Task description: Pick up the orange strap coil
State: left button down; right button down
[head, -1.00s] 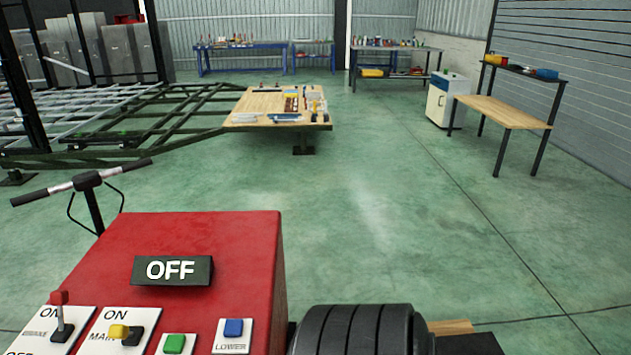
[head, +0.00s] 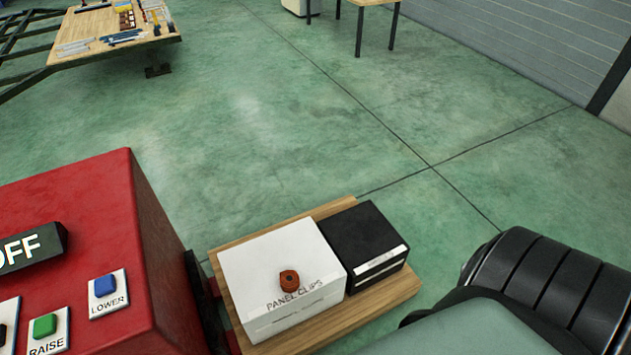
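A small orange-red coil (head: 289,281), which looks like the strap coil, lies on top of a white box (head: 265,257) marked PANEL CLIPS, in the lower middle of the head view. It sits near the box's front edge, by the lettering. Neither of my grippers is in view, so I cannot see whether they are open or shut.
The white box and a black box (head: 358,237) stand side by side on a wooden board (head: 400,292). A red control housing (head: 85,220) with buttons stands close on the left. A wooden-topped table with tools (head: 95,45) is far back left. Open green floor lies beyond.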

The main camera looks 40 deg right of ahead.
aim_at(289, 279)
jog(key=z, duration=0.9)
